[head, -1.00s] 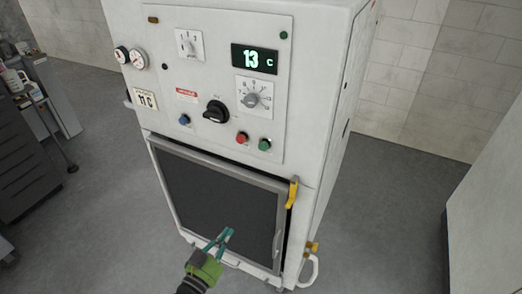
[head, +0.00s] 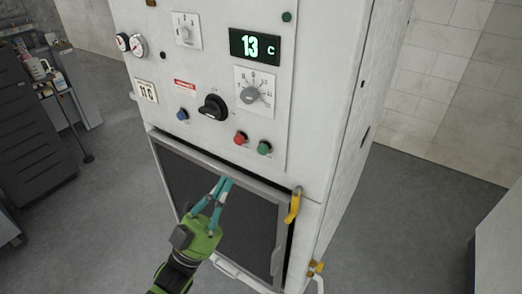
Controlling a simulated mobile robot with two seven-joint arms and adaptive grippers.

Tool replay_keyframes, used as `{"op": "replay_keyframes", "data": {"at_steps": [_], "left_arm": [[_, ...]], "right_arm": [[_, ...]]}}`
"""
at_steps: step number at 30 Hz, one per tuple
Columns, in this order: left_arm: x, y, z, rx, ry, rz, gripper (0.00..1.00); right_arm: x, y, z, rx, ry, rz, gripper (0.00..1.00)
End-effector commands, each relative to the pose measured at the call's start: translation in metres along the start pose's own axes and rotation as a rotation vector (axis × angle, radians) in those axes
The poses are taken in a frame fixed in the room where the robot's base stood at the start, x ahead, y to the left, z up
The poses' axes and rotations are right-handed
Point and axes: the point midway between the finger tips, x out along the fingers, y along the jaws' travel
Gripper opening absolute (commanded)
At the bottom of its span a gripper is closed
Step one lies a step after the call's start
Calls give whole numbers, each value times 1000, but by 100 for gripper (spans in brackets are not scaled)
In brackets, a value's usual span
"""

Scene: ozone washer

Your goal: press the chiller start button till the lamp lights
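The white chiller cabinet (head: 345,95) stands in front of me, with its control panel facing me. A green button (head: 264,148), a red button (head: 240,138) and a blue button (head: 183,115) sit along the panel's lower part. Their labels are too small to read. A small dark green lamp (head: 287,17) at the panel's upper right looks unlit. The display (head: 255,46) reads 13 C. My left gripper (head: 226,182), green with teal fingers, is in front of the dark door, below the buttons and apart from them. Its fingertips are together, with nothing between them. My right gripper is out of view.
A black rotary switch (head: 212,108) and a grey dial (head: 250,95) project from the panel near the buttons. A yellow handle (head: 293,205) juts from the door's right edge. A dark drawer unit (head: 35,140) stands at the left. Open floor lies on both sides.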

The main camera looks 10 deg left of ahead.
Motion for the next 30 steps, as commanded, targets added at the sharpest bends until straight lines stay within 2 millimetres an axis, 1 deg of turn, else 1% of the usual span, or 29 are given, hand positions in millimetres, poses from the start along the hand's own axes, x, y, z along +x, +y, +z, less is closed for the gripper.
{"op": "replay_keyframes", "data": {"at_steps": [5, 19, 24, 30], "left_arm": [[6, 3, 7, 0, 1, -1, 0], [48, 21, 49, 0, 0, -1, 0], [57, 24, 57, -1, -1, -1, 0], [61, 25, 59, -1, -2, 0, 0]], "right_arm": [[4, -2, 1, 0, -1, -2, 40], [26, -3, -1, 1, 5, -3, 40], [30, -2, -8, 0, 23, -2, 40], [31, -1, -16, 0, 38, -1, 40]]}}
